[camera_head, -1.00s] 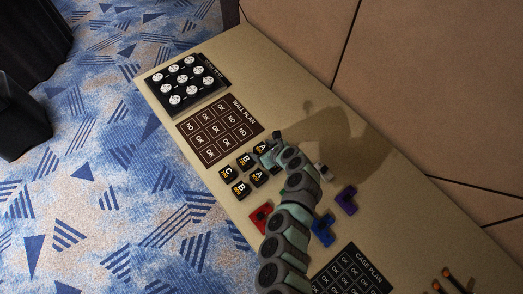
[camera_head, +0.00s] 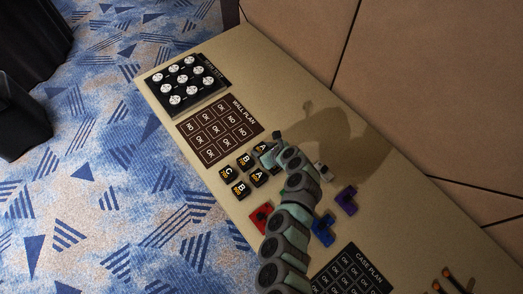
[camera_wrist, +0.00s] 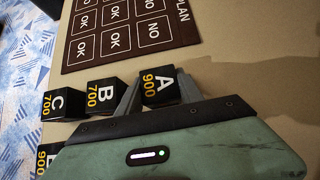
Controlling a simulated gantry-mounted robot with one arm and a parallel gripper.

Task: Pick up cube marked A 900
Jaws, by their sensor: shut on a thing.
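A black cube marked A 900 (camera_wrist: 160,86) sits between the two fingers of my gripper (camera_wrist: 155,95) in the wrist view, and the fingers are shut on it. In the head view the cube (camera_head: 261,147) shows only partly beside my gripper (camera_head: 270,155). I cannot tell whether it is off the table. A cube marked B 700 (camera_wrist: 106,94) stands just left of it, and a cube marked C 700 (camera_wrist: 62,104) stands farther left. In the head view, another B cube (camera_head: 240,189) and another A cube (camera_head: 259,178) stand in the nearer row.
The dark wall plan board (camera_head: 220,132) lies beyond the cubes, and a black panel with white discs (camera_head: 187,84) lies behind it. Red (camera_head: 261,218), blue (camera_head: 323,229) and purple (camera_head: 346,201) pieces and the case plan (camera_head: 352,272) lie nearer. The table's right side (camera_head: 400,190) is largely clear.

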